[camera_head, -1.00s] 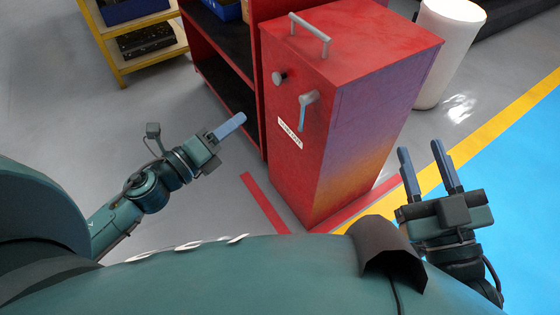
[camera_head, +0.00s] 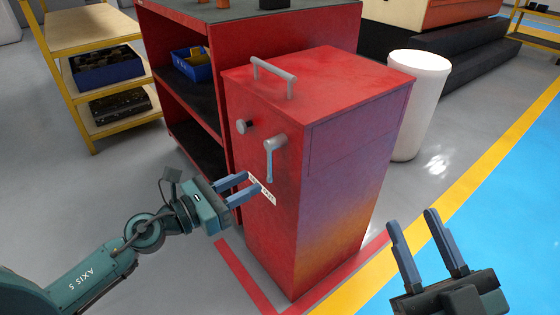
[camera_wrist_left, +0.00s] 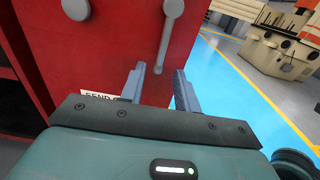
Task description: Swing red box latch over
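The red box (camera_head: 262,205) stands upright in the middle of the head view. In the left wrist view the latch (camera_wrist_left: 166,35) points down just beyond the fingertips. My left gripper (camera_head: 252,184) is open and empty, in front of the box's face and a little below the latch; it also shows in the left wrist view (camera_wrist_left: 159,78). My right gripper (camera_head: 418,228) is open and empty, to the right of the box.
A red shelf unit (camera_head: 180,60) with a blue bin stands behind left of the box. A yellow shelf rack (camera_head: 85,45) is at far left. A white cylinder (camera_head: 417,105) stands behind right. Grey floor (camera_head: 100,200) is clear at left.

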